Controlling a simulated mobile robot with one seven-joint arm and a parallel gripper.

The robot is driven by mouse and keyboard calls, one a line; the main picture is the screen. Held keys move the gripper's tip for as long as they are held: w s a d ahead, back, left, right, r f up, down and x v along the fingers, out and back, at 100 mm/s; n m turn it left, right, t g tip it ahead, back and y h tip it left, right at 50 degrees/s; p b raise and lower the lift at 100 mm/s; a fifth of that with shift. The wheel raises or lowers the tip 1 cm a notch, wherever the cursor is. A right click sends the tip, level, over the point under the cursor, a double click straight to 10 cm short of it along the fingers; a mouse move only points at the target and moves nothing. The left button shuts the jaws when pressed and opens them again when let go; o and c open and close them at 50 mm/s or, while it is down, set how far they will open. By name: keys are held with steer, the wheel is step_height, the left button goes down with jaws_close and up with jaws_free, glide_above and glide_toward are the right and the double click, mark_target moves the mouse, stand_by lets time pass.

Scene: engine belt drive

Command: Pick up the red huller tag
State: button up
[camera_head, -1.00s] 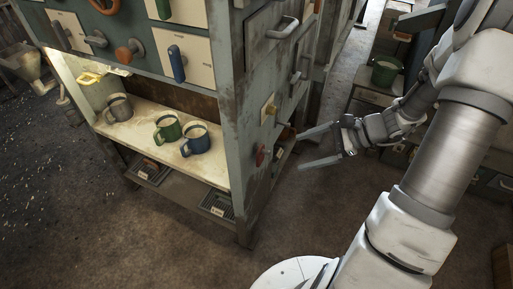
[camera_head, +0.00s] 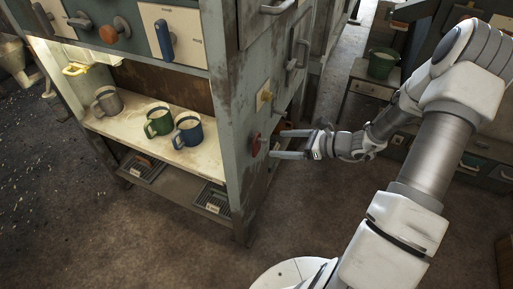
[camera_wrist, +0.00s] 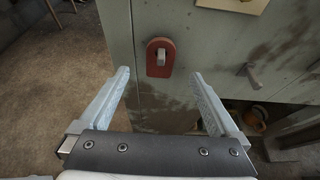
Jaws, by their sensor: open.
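The red tag (camera_wrist: 151,62) hangs on a peg on the grey-green side panel of the cabinet in the wrist view. It has a rounded top and a grey peg end showing in front of it. In the head view the red tag (camera_head: 256,144) sits on the cabinet's side, just left of my fingertips. My gripper (camera_head: 277,144) is open and empty. In the wrist view its two fingers (camera_wrist: 160,78) point at the panel, one on each side of the tag's line, with the tag ahead of and slightly beyond the tips.
An empty peg (camera_wrist: 250,75) sticks out of the panel to the right of the tag. A yellowish plate (camera_head: 263,97) is above it. Mugs (camera_head: 158,122) stand on the cabinet's shelf (camera_head: 120,130).

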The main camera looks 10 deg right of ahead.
mark_target(265, 139)
steer(key=shift+r+b+x, duration=0.2)
steer(key=shift+b+x, duration=0.15)
steer(key=shift+x, duration=0.8)
steer(key=shift+r+b+x, duration=0.2)
steer(key=shift+b+x, duration=0.15)
steer(key=shift+x, duration=0.8)
steer(key=shift+r+b+x, duration=0.25)
steer(key=shift+b+x, duration=0.1)
steer(key=shift+x, duration=0.75)
steer(key=shift+w+a, duration=0.15)
steer(key=shift+w, duration=0.05)
steer(key=c, duration=1.4)
steer(key=shift+c, duration=0.2)
